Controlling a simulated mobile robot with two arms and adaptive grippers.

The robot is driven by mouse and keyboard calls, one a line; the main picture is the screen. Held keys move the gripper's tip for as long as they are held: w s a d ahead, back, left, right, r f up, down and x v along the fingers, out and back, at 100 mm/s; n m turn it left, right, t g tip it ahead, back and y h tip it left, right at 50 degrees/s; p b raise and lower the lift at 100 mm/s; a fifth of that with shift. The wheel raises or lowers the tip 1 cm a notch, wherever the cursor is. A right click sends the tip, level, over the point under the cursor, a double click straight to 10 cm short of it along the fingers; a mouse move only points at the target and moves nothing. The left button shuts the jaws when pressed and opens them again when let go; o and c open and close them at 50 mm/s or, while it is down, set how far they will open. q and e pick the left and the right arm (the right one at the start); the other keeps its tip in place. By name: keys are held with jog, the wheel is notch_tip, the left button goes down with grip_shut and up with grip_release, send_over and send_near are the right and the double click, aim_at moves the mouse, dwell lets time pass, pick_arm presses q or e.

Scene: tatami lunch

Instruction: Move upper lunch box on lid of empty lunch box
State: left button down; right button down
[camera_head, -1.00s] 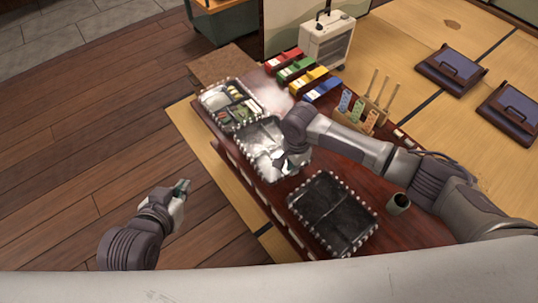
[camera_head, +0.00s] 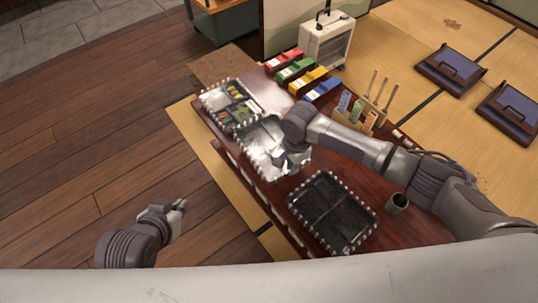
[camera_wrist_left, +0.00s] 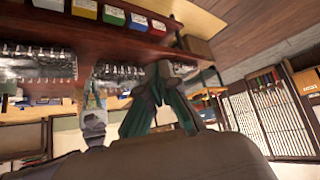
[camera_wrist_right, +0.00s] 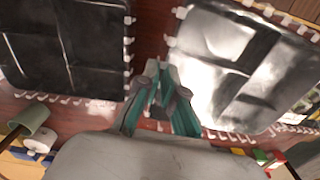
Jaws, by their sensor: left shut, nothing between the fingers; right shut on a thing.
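A shiny, divided lunch box (camera_head: 262,140) with a beaded rim stands mid-table in the head view. In the right wrist view it (camera_wrist_right: 235,50) is empty. My right gripper (camera_wrist_right: 163,75) is shut at its near edge; the exact contact is hard to see. A dark, empty, divided tray or lid (camera_head: 330,212) lies nearer to me, apart from it; it also fills the left of the right wrist view (camera_wrist_right: 60,50). A lunch box with food (camera_head: 222,97) stands directly behind the shiny one. My left gripper (camera_head: 180,207) is shut and empty, off the table's left side.
Red, green, yellow and blue boxes (camera_head: 322,90) line the table's far part. A rack with upright sticks (camera_head: 365,112) stands behind my right forearm. A cup (camera_head: 397,202) stands right of the dark tray. Floor left of the table (camera_head: 90,150) is clear.

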jog(key=shift+r+p, duration=0.55)
jog(key=shift+p, duration=0.2)
pick_arm(q)
jog(key=s+a+f+g+y+p, duration=0.1)
jog(key=s+a+g, duration=0.1)
jog(key=s+g, duration=0.2)
jog(key=shift+s+a, duration=0.2)
jog(key=shift+s, duration=1.65)
pick_arm(e)
jog(key=shift+r, duration=0.5)
